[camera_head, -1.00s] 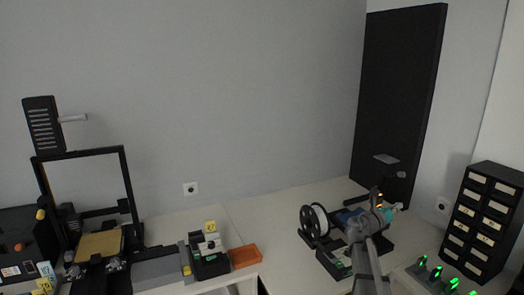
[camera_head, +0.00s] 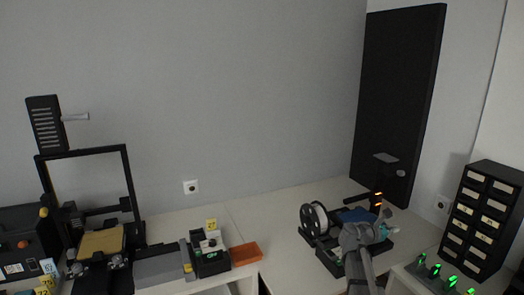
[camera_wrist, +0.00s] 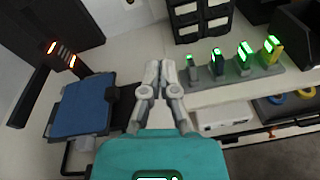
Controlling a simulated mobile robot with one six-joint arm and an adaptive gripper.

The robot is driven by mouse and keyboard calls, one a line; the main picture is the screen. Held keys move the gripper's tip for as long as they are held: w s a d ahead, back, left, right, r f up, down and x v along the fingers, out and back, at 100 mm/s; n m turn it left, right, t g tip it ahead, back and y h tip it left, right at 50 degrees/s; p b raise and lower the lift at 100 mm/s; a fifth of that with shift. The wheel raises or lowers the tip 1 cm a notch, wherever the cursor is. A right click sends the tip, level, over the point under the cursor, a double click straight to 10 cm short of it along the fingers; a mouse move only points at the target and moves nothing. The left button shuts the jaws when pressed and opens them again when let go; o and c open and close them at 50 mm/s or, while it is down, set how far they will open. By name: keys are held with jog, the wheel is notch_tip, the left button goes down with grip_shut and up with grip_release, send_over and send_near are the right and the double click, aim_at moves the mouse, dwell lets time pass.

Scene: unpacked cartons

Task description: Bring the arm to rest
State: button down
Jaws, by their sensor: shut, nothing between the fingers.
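My grey arm (camera_head: 361,262) rises from the bottom edge of the head view, right of centre, in front of the right-hand bench. The teal part of my gripper (camera_head: 382,232) shows just past the arm's upper end; its fingertips cannot be made out there. In the wrist view my gripper (camera_wrist: 159,70) has its grey fingers together with nothing between them. It appears above the bench, between a blue-topped device (camera_wrist: 82,106) and a row of green-lit units (camera_wrist: 243,57).
A black and white spool (camera_head: 314,220) stands left of the arm. A black drawer cabinet (camera_head: 479,222) stands at the right. A tall black panel (camera_head: 398,100) is behind. An orange tray (camera_head: 245,253) and a black-framed machine (camera_head: 131,185) are at the left.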

jog(key=s+a+f+m+g+y, duration=0.2)
jog(key=s+a+f+m+y, duration=0.3)
jog(key=a, duration=0.4)
jog(key=s+a+f+m+g+y, duration=0.2)
jog(key=s+a+f+m+y, duration=0.3)
jog(key=s+a+m, duration=0.3)
jog(key=s+a+f+m+g+y, duration=0.1)
jog(key=s+a+f+m+y, duration=0.4)
jog(key=a, duration=0.5)
jog(key=s+m, duration=0.1)
jog(key=s, duration=0.1)
jog(key=shift+s+a+f+m+g, duration=0.3)
jog(key=shift+a+f+g, duration=0.05)
jog(key=shift+f+g, duration=0.05)
jog(key=c, duration=0.6)
grip_release()
jog(key=shift+a, duration=0.1)
